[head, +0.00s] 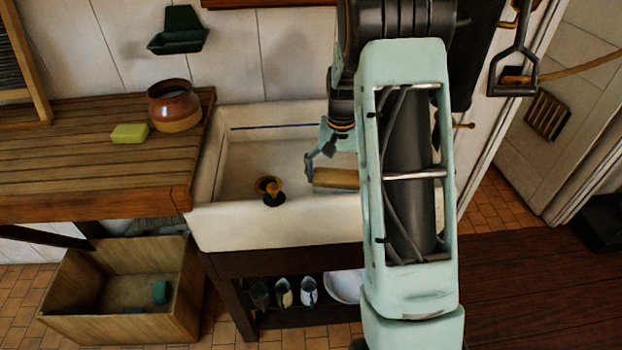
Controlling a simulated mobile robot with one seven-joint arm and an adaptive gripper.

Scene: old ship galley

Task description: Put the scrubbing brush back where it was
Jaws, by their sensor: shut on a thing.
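The scrubbing brush (336,180), with a tan wooden body and a paler lower edge, is at the right part of the white sink (275,235). My gripper (312,172) is shut on its left end. My own arm hides the brush's right end and much of the gripper. I cannot tell whether the brush touches the sink. A dark green wall holder (178,34) is fixed to the wall above the wooden draining board (70,172), and nothing shows on it.
A brown pot (174,105) and a yellow-green sponge or soap (130,133) stand on the board. A dark and amber thing (270,190) lies in the sink. Below are a wooden crate (120,325) and several jugs (284,293).

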